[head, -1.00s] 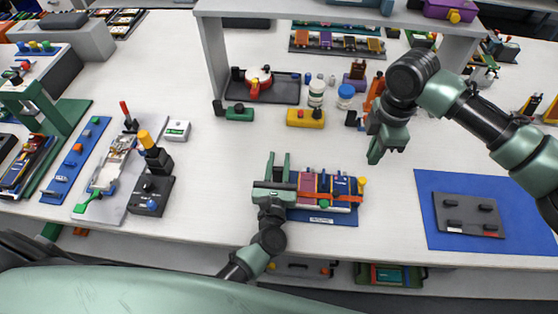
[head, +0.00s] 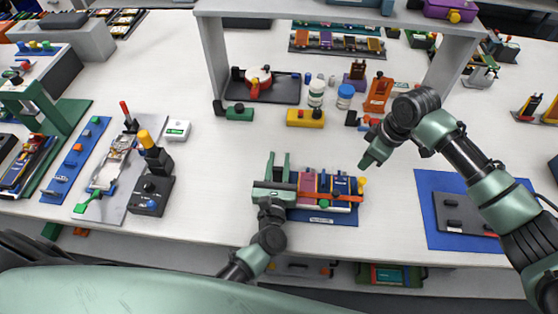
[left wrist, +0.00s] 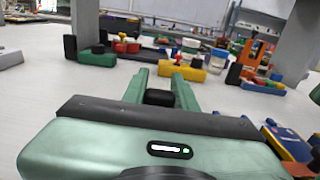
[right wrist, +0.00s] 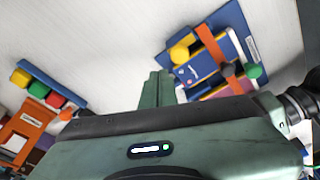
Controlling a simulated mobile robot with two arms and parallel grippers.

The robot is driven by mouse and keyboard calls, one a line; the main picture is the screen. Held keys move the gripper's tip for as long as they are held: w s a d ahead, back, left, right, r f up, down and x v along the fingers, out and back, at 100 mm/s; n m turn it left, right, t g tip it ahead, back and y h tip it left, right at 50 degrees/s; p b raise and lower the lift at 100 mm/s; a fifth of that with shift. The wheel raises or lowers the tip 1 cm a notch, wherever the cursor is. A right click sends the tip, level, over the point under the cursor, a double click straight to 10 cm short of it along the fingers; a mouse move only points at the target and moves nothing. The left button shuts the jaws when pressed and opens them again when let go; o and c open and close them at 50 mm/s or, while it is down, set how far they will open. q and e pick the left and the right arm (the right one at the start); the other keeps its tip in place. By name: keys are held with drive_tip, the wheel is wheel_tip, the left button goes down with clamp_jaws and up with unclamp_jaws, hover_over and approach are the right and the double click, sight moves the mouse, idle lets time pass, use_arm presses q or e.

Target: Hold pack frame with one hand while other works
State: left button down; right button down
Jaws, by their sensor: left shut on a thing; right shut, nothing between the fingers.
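The pack frame (head: 323,216) lies on the white table at front centre, a blue base holding purple, red and dark blue cells with an orange strap across them. It also shows in the right wrist view (right wrist: 232,22). My left gripper (head: 278,165) is at its left end. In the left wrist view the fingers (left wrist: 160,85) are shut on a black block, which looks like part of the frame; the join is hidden. My right gripper (head: 367,163) is above the table, up and right of the frame. Its fingers (right wrist: 157,88) are together and empty, apart from the frame.
A blue mat (head: 432,232) with a dark grey tray (head: 450,222) lies to the right. A yellow block (head: 305,118), white jar (head: 316,92), blue-lidded jar (head: 345,98) and orange stand (head: 378,92) stand behind. A black box with a yellow-topped lever (head: 150,195) is left.

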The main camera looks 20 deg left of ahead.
sight(363, 183)
drive_tip(key=shift+d+x, duration=0.1)
drive_tip(key=shift+x, duration=0.5)
drive_tip(key=shift+d+x, duration=0.15)
drive_tip(key=shift+x, duration=0.45)
drive_tip(key=shift+s, duration=0.25)
idle(1.0)
drive_tip(key=shift+s+d, duration=0.15)
drive_tip(key=shift+s, duration=0.85)
drive_tip(key=shift+s+d, duration=0.2)
drive_tip(key=shift+s, duration=0.8)
drive_tip(key=shift+w+a+r, duration=0.1)
drive_tip(key=shift+w+r, duration=0.15)
drive_tip(key=shift+r, duration=0.75)
drive_tip(key=shift+w+r, duration=0.3)
drive_tip(key=shift+r, duration=0.7)
drive_tip(key=shift+w+r, duration=0.25)
drive_tip(key=shift+r, duration=0.75)
use_arm(q)
drive_tip(key=c, duration=1)
unclamp_jaws()
drive_tip(key=shift+c, duration=0.2)
